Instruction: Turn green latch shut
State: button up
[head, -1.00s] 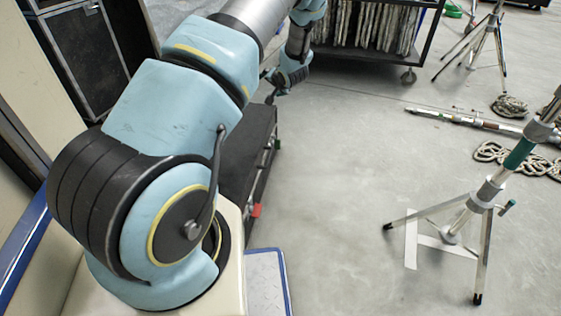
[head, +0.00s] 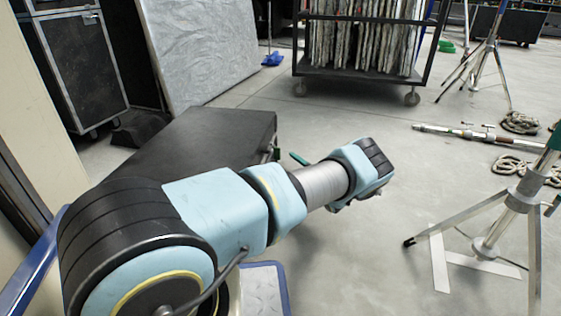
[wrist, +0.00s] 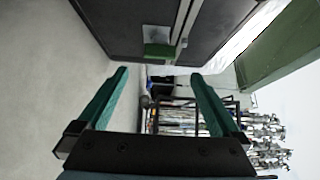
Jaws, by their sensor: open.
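The green latch (wrist: 157,50) sits on a metal plate on the side of a black case (wrist: 120,20) in the wrist view. My gripper (wrist: 159,74) is open and empty, with its two green fingers spread. The latch shows beyond the fingertips, between their lines, and appears apart from them. In the head view the case (head: 190,145) stands left of my wrist. A small green piece beside my wrist looks like a fingertip; the rest of my gripper is hidden there.
A tripod stand (head: 515,205) is at the right, with white floor tape (head: 440,262) by its legs. A wheeled rack of panels (head: 365,65) stands behind. A pole (head: 460,132) and coiled ropes lie on the floor. The floor between case and tripod is clear.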

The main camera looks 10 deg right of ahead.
aim_at(279, 155)
jog(key=b+x, duration=0.3)
jog(key=x, duration=0.5)
jog(key=shift+w+a+f, duration=0.1)
jog(key=shift+w+a, duration=0.05)
jog(key=shift+w, duration=0.05)
jog(key=shift+w+a, duration=0.25)
jog(key=shift+w, duration=0.25)
jog(key=c, duration=1.3)
jog(key=shift+b, duration=0.5)
